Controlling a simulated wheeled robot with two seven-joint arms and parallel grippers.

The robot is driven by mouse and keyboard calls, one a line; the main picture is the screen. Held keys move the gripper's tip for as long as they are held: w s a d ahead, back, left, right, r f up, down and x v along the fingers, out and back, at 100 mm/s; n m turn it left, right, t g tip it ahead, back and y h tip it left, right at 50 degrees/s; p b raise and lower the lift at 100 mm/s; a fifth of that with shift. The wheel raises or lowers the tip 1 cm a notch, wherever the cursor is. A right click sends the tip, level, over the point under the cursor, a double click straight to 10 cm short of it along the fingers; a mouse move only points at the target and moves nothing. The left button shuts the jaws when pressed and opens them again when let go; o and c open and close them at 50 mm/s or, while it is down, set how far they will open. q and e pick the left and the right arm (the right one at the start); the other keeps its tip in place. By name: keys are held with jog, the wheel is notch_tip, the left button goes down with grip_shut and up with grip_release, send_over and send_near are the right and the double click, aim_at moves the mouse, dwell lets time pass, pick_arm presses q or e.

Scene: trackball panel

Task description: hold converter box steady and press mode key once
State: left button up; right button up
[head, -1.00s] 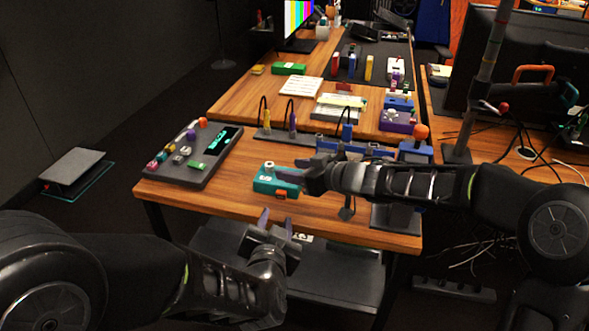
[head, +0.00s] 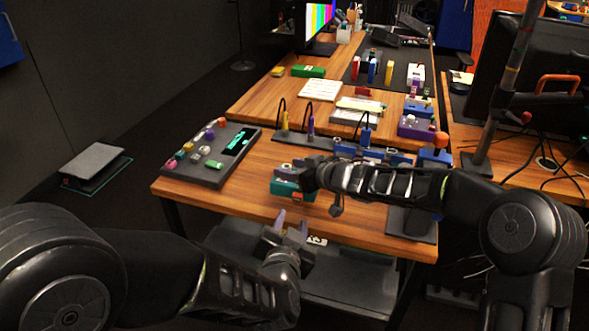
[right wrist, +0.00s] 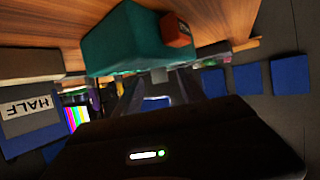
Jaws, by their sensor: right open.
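The teal converter box (head: 285,187) lies near the front edge of the wooden table. A small orange-red block, possibly the mode key, shows on its front in the head view (head: 297,197) and in the right wrist view (right wrist: 177,30). My right gripper (head: 291,171) is at the top and right of the box and partly covers it. In the right wrist view its fingers (right wrist: 160,82) are apart, with the teal box close by them; contact cannot be told. My left gripper (head: 292,224) is open and empty, in front of the table edge below the box.
A dark panel (head: 196,175) with coloured knobs and a lit display stands at the left. A dark rack (head: 290,137) with yellow and purple tools lies behind the box. A blue unit with an orange ball (head: 440,139) stands at the right. Bare wood lies between panel and box.

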jog(key=shift+c, duration=0.2)
grip_shut()
pick_arm(q)
jog(key=shift+c, duration=0.5)
grip_shut()
dwell(1.4)
